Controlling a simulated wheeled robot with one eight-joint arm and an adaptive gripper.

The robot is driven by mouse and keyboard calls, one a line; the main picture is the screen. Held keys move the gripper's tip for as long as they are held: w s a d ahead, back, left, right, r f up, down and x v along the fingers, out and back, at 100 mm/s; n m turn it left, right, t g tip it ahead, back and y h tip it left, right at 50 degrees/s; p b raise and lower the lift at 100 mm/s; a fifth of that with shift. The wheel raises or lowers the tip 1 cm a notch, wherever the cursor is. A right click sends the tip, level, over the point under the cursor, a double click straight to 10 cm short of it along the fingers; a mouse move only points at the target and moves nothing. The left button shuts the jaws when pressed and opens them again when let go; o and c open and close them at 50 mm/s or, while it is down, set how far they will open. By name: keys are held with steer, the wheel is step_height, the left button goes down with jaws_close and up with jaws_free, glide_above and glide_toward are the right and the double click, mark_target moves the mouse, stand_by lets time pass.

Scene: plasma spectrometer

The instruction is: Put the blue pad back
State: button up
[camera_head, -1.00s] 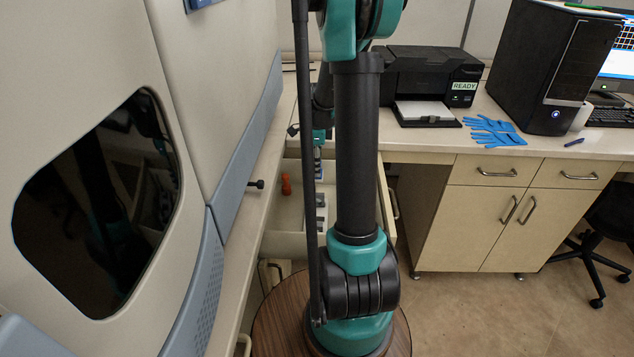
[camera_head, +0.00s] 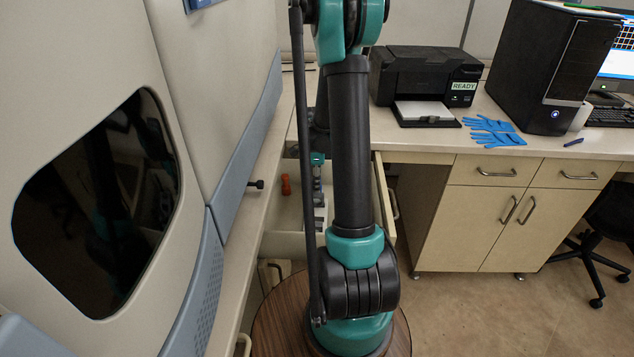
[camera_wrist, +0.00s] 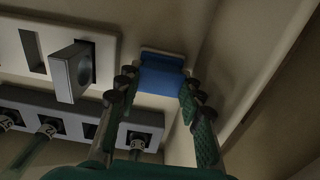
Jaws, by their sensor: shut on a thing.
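My gripper (camera_wrist: 158,82) is shut on the blue pad (camera_wrist: 161,80) in the wrist view, with one finger on each side of it. The pad is by the right end of a white slotted holder (camera_wrist: 112,48); I cannot tell whether it touches the holder or the drawer floor. A grey block stands in one slot (camera_wrist: 72,70), and a slot to its left is empty. In the head view my arm hides the pad, and the gripper is low over the open drawer (camera_head: 285,243).
A grey rack (camera_wrist: 68,112) with vials lies beside the holder. An orange object (camera_head: 286,184) sits in the drawer. The drawer wall is close on the right in the wrist view. The instrument (camera_head: 215,110) stands left of the drawer, a printer (camera_head: 420,75) behind right.

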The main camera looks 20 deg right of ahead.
steer(key=o, duration=0.9)
step_height(320, 180, up, 11)
steer(key=shift+s+a+f+n+t, duration=0.65)
steer(key=shift+s+a+n, duration=1.05)
steer(key=shift+s+n, duration=2)
steer(key=shift+s+a+f+n+t, duration=0.6)
steer(key=shift+s+a+n, duration=1.15)
steer(key=shift+s+n, duration=1.9)
steer(key=shift+s+a+f+n+t, duration=0.4)
steer(key=shift+s+a+n+t, duration=0.9)
steer(key=shift+s+n, duration=2.4)
steer(key=shift+w+a+n+g, duration=0.25)
steer(key=shift+w+a+g, duration=0.1)
steer(key=shift+g, duration=0.1)
